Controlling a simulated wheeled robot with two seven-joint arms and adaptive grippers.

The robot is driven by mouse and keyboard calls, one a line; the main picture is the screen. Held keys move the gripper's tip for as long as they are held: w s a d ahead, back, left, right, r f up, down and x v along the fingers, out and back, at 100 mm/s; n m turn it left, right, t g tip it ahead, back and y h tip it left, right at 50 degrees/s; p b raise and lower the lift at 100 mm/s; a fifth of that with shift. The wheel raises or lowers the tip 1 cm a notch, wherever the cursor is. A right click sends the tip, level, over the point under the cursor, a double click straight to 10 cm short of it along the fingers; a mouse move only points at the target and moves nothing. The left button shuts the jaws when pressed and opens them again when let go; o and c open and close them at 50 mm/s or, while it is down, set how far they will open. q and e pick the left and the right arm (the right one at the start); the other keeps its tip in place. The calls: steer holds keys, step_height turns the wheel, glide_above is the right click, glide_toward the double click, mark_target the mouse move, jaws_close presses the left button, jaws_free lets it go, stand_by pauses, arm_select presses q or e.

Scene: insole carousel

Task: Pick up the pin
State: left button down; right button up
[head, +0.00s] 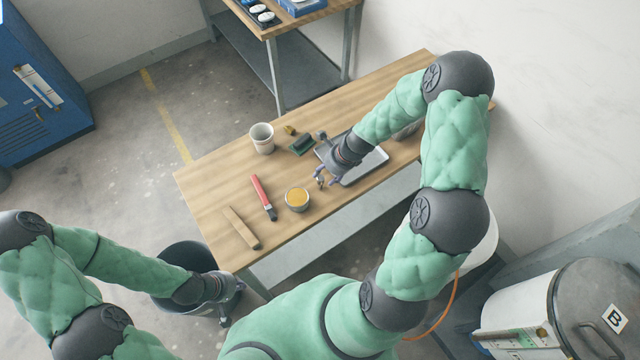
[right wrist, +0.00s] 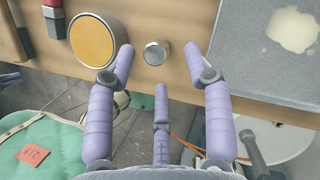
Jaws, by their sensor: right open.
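The pin (right wrist: 156,52) is a small metallic cylinder on the wooden table, seen from above in the right wrist view. It stands near the table's front edge, between the round tin and the tray. My right gripper (right wrist: 170,62) is open and empty, with its lilac fingers spread on either side of the pin and apart from it. In the head view my right gripper (head: 321,178) is low over the table and largely hides the pin. My left gripper (head: 228,298) hangs beside the table's near left corner, too small to tell its opening.
The round tin with yellow contents (head: 297,199) is close left of the right gripper, and the metal tray (head: 372,165) lies right. A dark bin (head: 180,262) stands below.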

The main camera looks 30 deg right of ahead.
mark_target(323, 178)
steer(key=shift+a+f, duration=0.15)
steer(key=shift+f, duration=0.35)
steer(key=b+x, duration=0.2)
steer(key=x, duration=0.1)
steer(key=shift+a+f, duration=0.1)
steer(key=shift+f, duration=0.2)
steer(key=shift+w+a+f, duration=0.1)
steer(key=shift+w+f, duration=0.05)
steer(key=shift+f, duration=0.2)
steer(key=shift+c, duration=0.3)
jaws_close()
